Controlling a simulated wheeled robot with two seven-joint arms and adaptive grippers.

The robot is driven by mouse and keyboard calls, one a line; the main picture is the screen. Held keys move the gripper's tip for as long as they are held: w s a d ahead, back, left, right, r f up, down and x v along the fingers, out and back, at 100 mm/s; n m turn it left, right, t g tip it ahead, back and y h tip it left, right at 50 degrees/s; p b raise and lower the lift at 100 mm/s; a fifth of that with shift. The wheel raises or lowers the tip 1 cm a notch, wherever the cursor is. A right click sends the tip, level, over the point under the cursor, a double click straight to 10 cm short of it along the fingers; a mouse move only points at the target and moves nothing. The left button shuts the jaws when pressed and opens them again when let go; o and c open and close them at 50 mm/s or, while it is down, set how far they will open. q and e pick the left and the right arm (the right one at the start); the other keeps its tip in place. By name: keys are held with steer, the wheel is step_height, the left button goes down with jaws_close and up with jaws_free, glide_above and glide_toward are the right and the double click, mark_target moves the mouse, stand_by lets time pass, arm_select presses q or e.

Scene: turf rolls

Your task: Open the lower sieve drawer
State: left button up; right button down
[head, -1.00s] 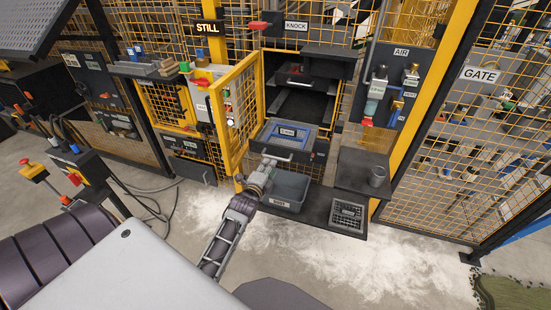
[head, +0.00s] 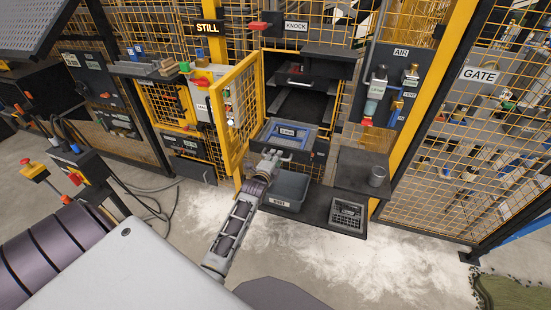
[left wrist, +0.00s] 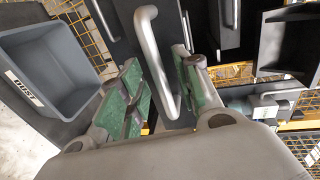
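The lower sieve drawer (head: 310,147) is at the bottom of the yellow-framed cabinet in the head view, with a blue-rimmed, labelled sieve in it. My left gripper (head: 272,157) is at the drawer's front. In the left wrist view its two green-padded fingers (left wrist: 160,72) are apart, with the drawer's silver bar handle (left wrist: 147,30) running between them. I see a gap on at least one side of the handle, so the fingers are not closed on it. In the head view the gripper mostly hides the handle. My right gripper is out of view.
A grey dust bin (head: 290,187) stands just below the drawer; it also shows in the left wrist view (left wrist: 65,45). The open yellow mesh door (head: 236,120) is close on the left.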

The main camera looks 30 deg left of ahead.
arm_select(q)
steer(key=shift+w+a, duration=0.1)
steer(key=shift+w, duration=0.3)
steer(key=shift+f, duration=0.1)
jaws_close()
